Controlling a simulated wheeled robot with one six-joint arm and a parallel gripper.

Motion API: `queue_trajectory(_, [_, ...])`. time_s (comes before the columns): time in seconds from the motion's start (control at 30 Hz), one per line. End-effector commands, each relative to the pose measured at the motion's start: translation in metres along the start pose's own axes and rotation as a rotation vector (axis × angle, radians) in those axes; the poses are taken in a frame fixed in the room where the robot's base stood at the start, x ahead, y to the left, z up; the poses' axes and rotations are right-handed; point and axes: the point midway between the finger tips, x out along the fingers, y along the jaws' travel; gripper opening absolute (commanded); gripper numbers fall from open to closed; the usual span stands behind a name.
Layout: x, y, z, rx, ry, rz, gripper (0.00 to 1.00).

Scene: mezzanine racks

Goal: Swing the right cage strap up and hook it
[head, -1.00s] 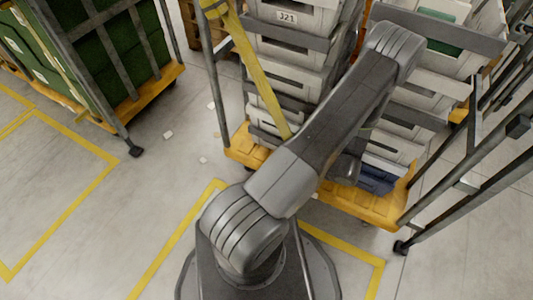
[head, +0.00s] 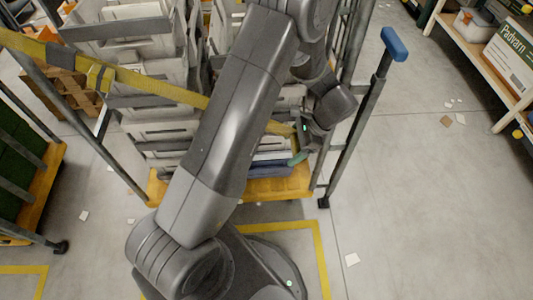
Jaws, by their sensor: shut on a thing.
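The yellow strap (head: 160,91) runs from the cage's left post at the upper left, across the front of the stacked grey totes, down to the right. It passes behind my arm and comes out at its lower right end beside my gripper (head: 299,145). My gripper is shut on the strap's end, near the cage's right side; my arm and wrist partly hide the grip. The roll cage (head: 161,188) has a yellow base and grey posts. Its right post (head: 358,125) stands just right of my gripper. I cannot make out a hook on it.
A shelf with a "Padvarn" box (head: 507,62) is at the far right. Another cage with green contents (head: 17,150) stands at left. The floor at right is clear apart from paper scraps (head: 352,259).

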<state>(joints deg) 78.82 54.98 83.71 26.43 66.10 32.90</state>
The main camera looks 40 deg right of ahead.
Motion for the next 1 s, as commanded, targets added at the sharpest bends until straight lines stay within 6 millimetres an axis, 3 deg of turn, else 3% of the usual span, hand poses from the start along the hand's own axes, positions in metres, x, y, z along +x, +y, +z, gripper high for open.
queue_trajectory(0.03, [-0.029, 0.003, 0.008, -0.004, 0.018, 0.008, 0.4])
queue_trajectory(0.1, [-0.053, 0.003, 0.008, -0.004, 0.051, 0.009, 0.4])
queue_trajectory(0.4, [-0.129, 0.004, 0.013, -0.004, 0.152, 0.013, 0.4])
queue_trajectory(0.6, [-0.153, 0.004, 0.014, -0.001, 0.186, 0.014, 0.4])
queue_trajectory(1.0, [-0.166, 0.003, 0.014, -0.001, 0.207, 0.007, 0.4])
